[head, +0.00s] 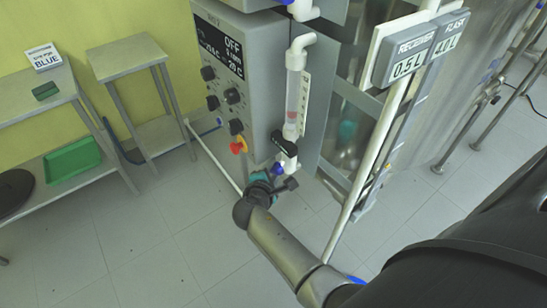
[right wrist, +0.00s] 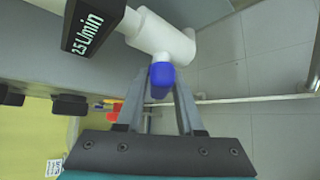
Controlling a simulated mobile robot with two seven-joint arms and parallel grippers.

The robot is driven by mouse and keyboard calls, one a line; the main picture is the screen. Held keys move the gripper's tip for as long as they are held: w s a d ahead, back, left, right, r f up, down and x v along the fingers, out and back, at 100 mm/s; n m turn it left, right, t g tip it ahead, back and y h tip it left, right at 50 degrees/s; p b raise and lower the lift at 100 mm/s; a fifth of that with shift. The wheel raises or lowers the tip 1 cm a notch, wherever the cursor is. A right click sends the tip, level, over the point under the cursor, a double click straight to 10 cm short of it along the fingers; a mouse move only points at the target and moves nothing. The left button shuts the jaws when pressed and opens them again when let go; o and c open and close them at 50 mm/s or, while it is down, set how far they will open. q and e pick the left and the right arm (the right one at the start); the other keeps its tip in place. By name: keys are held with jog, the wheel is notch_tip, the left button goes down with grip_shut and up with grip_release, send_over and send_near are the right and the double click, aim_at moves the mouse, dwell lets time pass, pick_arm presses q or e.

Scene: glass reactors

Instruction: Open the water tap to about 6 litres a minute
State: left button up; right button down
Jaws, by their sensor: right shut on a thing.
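The water tap has a blue handle (right wrist: 162,76) on a white pipe fitting (right wrist: 165,38). In the head view the blue handle (head: 279,169) shows at the foot of the white flow meter tube (head: 297,90), beside the grey control cabinet. My right gripper (right wrist: 160,92) has its two fingers closed in on the blue handle, one at each side. In the head view my right gripper (head: 277,179) is at the tap, its fingers partly hidden. A black readout (right wrist: 90,28) above the tap shows what looks like 2.5 L/min. My left gripper is out of view.
The grey cabinet (head: 265,60) carries black knobs and a red-yellow emergency button (head: 239,146) close to the left of the tap. Side tables (head: 125,58) stand farther left. The floor in front is clear.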

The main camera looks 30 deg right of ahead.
jog(key=g+p, duration=0.1)
jog(key=p, duration=0.1)
jog(key=n+g+p, duration=0.1)
jog(key=shift+w+r+p, duration=0.1)
jog(key=shift+r+p, duration=0.25)
jog(key=shift+f+n+g+p, duration=0.25)
jog(key=shift+n+g+p, duration=0.4)
jog(key=shift+p, duration=0.2)
jog(key=c, duration=0.7)
grip_release()
jog(key=shift+f, duration=0.1)
